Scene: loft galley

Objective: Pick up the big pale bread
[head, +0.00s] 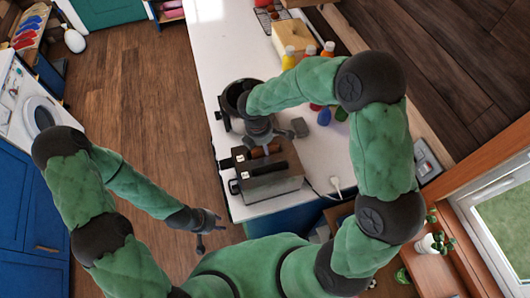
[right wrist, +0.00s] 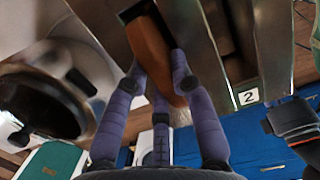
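A toaster (head: 270,185) stands at the counter's near end. A brown-crusted bread slice (head: 258,152) stands up out of one slot. In the right wrist view the bread (right wrist: 147,45) shows its brown edge, with a paler patch at its lower end. My right gripper (head: 262,135) is over the toaster; its fingers (right wrist: 157,70) lie against both sides of the bread and look closed on it. The bread's lower part is hidden in the slot. My left gripper (head: 208,230) is open and empty, off the counter's left side, above the floor.
A dark pot (head: 236,97) stands just behind the toaster. Bottles (head: 289,58) and a pale block (head: 297,36) stand farther back. The white counter (head: 222,40) is clear at its far left. A plug (head: 335,184) and cord lie right of the toaster.

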